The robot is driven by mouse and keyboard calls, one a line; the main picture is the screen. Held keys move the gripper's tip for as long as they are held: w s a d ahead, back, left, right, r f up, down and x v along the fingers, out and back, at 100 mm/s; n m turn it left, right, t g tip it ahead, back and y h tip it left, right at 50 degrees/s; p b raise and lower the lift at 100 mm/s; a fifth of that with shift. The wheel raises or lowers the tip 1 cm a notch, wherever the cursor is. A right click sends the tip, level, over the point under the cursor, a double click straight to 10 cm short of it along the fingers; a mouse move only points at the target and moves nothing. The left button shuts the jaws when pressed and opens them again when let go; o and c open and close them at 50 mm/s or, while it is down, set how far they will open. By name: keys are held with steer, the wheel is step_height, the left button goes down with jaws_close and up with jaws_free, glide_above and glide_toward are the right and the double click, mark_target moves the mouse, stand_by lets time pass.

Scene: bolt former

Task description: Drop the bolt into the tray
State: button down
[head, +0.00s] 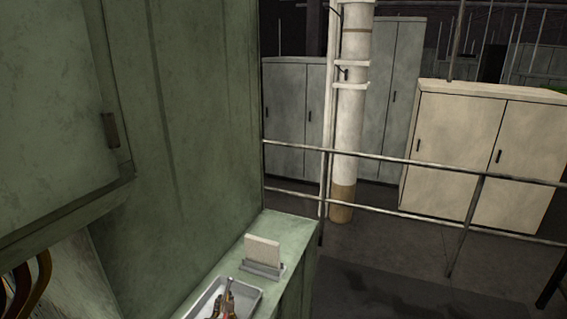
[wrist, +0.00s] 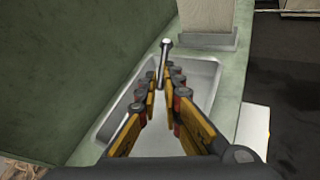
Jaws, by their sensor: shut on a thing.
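In the wrist view, my gripper (wrist: 162,88) has its orange and dark fingers shut on a grey metal bolt (wrist: 165,60). The bolt's head end sticks out beyond the fingertips, and part of its shank is between them. The shallow metal tray (wrist: 208,72) lies beneath the gripper on a green ledge, and its visible floor looks empty. In the head view, the tray (head: 254,291) is at the bottom edge, with my gripper (head: 229,290) and the bolt (head: 231,282) over it. The exact height above the tray is hard to tell.
A pale block in a grey holder (head: 262,254) stands on the green ledge (head: 292,232) just beyond the tray. A tall green cabinet wall (head: 200,120) rises on the left. A railing (head: 400,160) and beige cabinets (head: 480,150) stand behind, with open dark floor to the right.

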steer(key=shift+a+f+b, duration=0.3)
steer(key=shift+f+b, duration=0.1)
steer(key=shift+f, duration=0.45)
steer(key=shift+a+f+b, duration=0.25)
steer(key=shift+f+b, duration=0.1)
steer(key=shift+f, duration=0.55)
steer(key=shift+a+f+b, duration=0.3)
steer(key=shift+f+b, duration=0.1)
steer(key=shift+f, duration=0.45)
steer(key=c, duration=1.9)
jaws_free()
steer(key=shift+s, duration=0.1)
steer(key=v, duration=1.2)
steer(key=shift+d, duration=0.15)
